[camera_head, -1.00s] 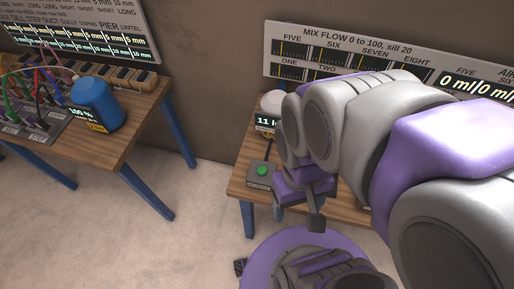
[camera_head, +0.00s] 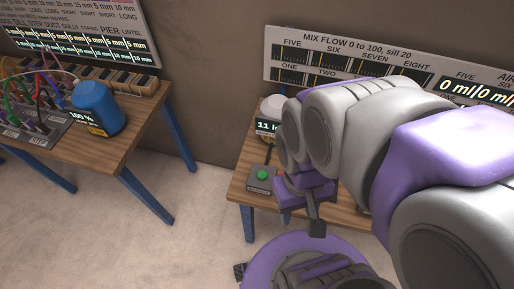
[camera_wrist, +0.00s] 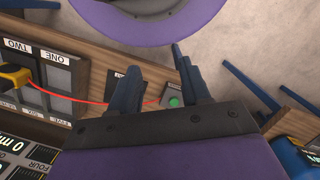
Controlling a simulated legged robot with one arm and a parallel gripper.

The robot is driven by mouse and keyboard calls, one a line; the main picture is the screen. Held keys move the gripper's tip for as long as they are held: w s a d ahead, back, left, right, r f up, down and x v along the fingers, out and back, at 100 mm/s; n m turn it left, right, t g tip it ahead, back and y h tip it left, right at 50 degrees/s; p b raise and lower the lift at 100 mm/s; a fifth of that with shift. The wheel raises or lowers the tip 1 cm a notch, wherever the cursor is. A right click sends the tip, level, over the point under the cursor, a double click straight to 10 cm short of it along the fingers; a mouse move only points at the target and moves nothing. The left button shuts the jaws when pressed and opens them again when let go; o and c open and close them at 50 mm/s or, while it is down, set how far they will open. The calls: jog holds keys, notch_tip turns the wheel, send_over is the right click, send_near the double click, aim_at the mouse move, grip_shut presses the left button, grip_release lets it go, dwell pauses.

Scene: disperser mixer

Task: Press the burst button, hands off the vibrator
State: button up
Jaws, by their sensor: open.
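A green button (camera_head: 262,175) sits on a small grey box (camera_head: 259,186) at the left front of the right-hand wooden table. The button also shows in the wrist view (camera_wrist: 173,101), close to the right finger in the picture. The label on the box is too small to read. My gripper (camera_head: 317,228) is just right of the box in the head view, its fingers pointing down. In the wrist view my gripper (camera_wrist: 155,59) has its two dark fingers apart, with nothing held. I cannot tell which thing is the vibrator.
A white-topped device with a lit display (camera_head: 268,126) stands behind the box. A red cable (camera_wrist: 95,102) crosses the wrist view behind the fingers. A labelled panel (camera_head: 350,62) stands along the wall. A blue container (camera_head: 97,106) is on the left table. Open floor lies between the tables.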

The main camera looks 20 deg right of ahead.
grip_shut()
dwell(1.2)
